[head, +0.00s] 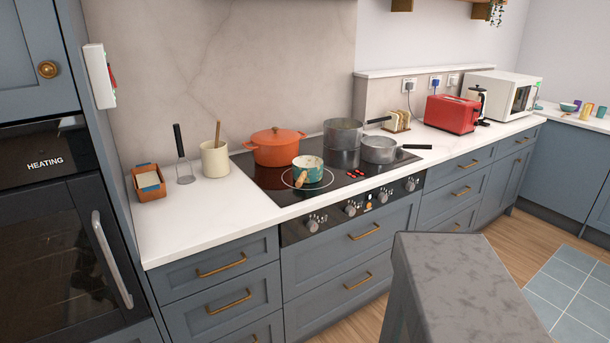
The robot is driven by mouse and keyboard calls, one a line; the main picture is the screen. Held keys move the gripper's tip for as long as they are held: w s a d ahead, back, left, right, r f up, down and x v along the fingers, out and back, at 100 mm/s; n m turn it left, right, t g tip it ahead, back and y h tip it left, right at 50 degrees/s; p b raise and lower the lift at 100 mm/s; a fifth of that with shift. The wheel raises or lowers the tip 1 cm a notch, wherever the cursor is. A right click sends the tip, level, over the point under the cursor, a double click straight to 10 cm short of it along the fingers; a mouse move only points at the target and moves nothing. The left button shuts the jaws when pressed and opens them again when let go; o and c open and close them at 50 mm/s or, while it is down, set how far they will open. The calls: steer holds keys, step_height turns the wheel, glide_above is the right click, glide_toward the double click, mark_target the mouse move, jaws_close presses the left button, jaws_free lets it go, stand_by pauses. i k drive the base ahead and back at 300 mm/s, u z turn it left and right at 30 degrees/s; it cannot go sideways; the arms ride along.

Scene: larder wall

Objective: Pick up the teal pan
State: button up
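The teal pan (309,169) is a small pan with a pale interior and a wooden handle (301,179). It sits on the front part of the black hob (262,187), inside a marked ring, with its handle pointing toward the front left. It is upright, and nothing covers it from this view. My gripper does not show in the head view.
An orange lidded pot (275,147) stands behind the teal pan. Steel pots (343,134) and a steel pan (379,150) stand to its right. The white counter (215,212) is clear at the left front. A grey-topped block (465,290) stands in the foreground.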

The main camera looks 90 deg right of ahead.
mark_target(306, 169)
steer(key=u, duration=0.4)
steer(key=k, duration=1.3)
steer(key=z, duration=0.5)
